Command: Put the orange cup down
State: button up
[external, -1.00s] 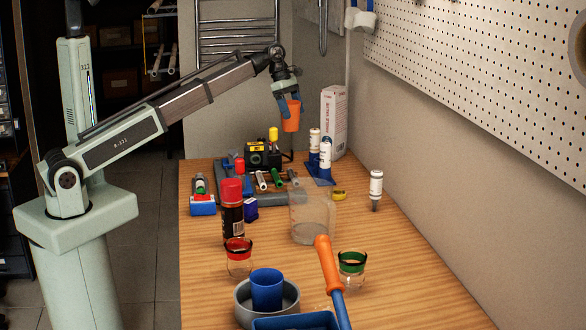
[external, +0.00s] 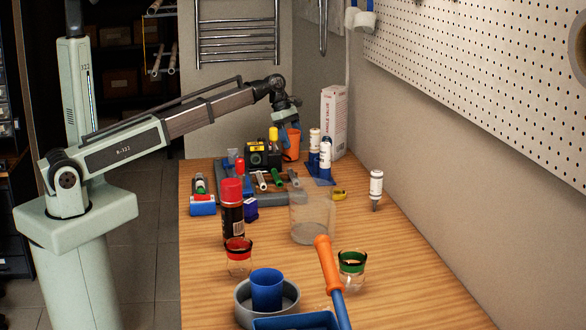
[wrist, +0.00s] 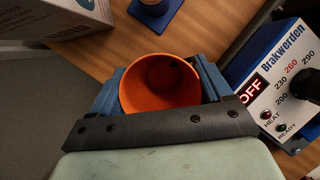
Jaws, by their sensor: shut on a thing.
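The orange cup (external: 291,146) is upright between the blue fingers of my gripper (external: 287,133) at the far end of the wooden table. In the wrist view the cup (wrist: 160,88) is seen from above, its open mouth facing the camera and its inside empty. My gripper (wrist: 160,90) is shut on it, with a blue finger at each side. The cup is low, close to the table top; I cannot tell whether its base touches the wood.
A white box (external: 333,122) and white bottles on a blue base (external: 320,180) are to the right. Tools lie in front.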

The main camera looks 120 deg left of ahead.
jog(key=shift+f, duration=0.3)
jog(key=o, duration=1)
jog(key=shift+c, duration=0.2)
jog(key=shift+r, duration=0.1)
jog(key=v, duration=1.2)
jog(key=shift+r, duration=0.1)
